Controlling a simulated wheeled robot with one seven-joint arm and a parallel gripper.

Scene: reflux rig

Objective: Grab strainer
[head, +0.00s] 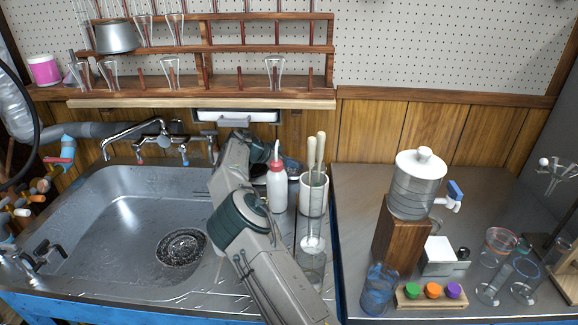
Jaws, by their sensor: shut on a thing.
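My arm reaches up over the right edge of the sink and bends at the top. My gripper (274,156) is at the back of the counter, behind the white bottle with a red band, and its fingertips are mostly hidden. It is shut on a dark, round-rimmed thing that looks like the strainer (291,167), which shows only in part between the bottle and the white utensil holder. I cannot tell whether the strainer touches the counter. A round metal drain piece (182,247) sits in the sink floor, apart from my gripper.
The bottle (277,190) and the utensil holder (314,195) stand close to my gripper. A sink (110,225) with taps lies left. A wooden rack (200,95) with glassware hangs above. A dispenser (416,185) on a wooden block and several glass vessels stand right.

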